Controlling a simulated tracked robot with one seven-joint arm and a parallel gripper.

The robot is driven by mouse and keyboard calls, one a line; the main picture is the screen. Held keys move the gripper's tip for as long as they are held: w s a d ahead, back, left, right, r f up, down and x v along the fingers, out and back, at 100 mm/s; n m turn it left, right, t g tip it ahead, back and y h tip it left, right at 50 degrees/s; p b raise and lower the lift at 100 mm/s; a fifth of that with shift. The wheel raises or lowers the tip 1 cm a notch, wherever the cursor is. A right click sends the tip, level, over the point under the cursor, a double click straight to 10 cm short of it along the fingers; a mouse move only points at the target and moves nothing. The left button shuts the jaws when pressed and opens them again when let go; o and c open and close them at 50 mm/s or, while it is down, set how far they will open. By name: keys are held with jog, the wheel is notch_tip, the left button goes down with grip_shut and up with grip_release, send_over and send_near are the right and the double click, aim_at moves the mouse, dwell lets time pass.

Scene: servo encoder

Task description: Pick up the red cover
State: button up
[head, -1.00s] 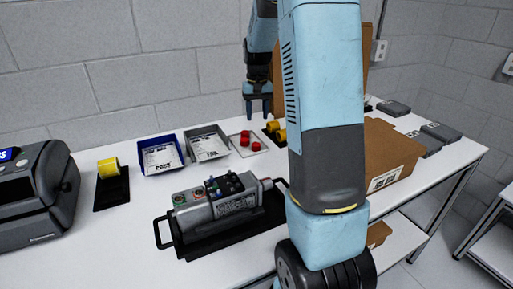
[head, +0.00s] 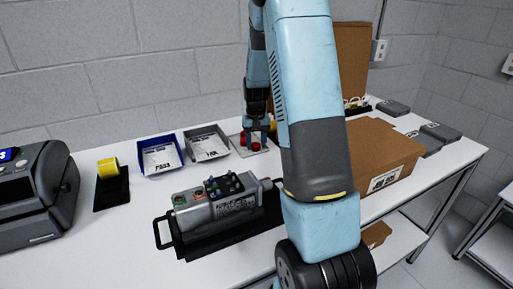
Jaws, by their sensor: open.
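Two small red covers sit on a light square pad on the white table, behind the servo unit. One red cover (head: 243,137) is at the left. The other red cover (head: 255,146) is nearer and a little right, close by or under my gripper. My gripper (head: 257,138) points down over the pad, with its fingers apart and nothing seen between them. I cannot tell whether the fingers touch a cover. Parts of the pad are hidden by the gripper.
A grey servo unit (head: 215,207) lies on a black tray (head: 180,243) in front. Blue (head: 163,156) and grey bins (head: 207,144) stand left of the pad. A cardboard box (head: 375,157) is right of my arm.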

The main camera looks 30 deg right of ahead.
jog(key=shift+f, duration=0.45)
jog(key=c, duration=0.8)
